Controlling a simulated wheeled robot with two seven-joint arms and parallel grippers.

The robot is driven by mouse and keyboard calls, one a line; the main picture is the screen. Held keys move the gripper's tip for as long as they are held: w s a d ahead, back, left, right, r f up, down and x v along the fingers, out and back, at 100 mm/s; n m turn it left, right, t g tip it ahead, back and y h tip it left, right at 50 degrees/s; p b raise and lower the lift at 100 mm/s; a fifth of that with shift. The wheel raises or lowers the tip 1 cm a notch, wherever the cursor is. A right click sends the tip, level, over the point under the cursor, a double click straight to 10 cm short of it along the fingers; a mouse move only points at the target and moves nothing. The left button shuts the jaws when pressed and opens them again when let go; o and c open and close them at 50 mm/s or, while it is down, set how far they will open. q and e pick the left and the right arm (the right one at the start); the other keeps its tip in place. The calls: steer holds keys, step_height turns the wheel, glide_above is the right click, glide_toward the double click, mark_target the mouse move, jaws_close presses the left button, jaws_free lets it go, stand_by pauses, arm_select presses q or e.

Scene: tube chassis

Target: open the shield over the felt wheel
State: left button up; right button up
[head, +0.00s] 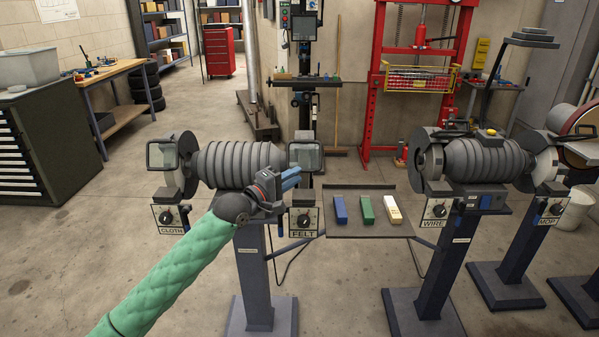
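The left grinder in the head view has a ribbed grey motor housing (238,164) on a dark pedestal. At its right end, above the "FELT" plate (303,222), hangs a dark-framed clear shield (307,157). The shield is down in front of the wheel, and the felt wheel is largely hidden behind it and my gripper. My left gripper (292,178), with blue fingers, points right, just below and in front of the shield's lower left edge. I cannot tell whether it touches the shield or how far its fingers are apart. My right gripper is not in view.
Another shield (162,155) hangs over the "CLOTH" end. A tray (345,231) with blue, green and pale bars sits right of the felt end. A second grinder (480,160) marked "WIRE" stands further right. The floor in front is largely clear.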

mark_target(304, 159)
arm_select(q)
steer(key=shift+x, duration=1.4)
jaws_close()
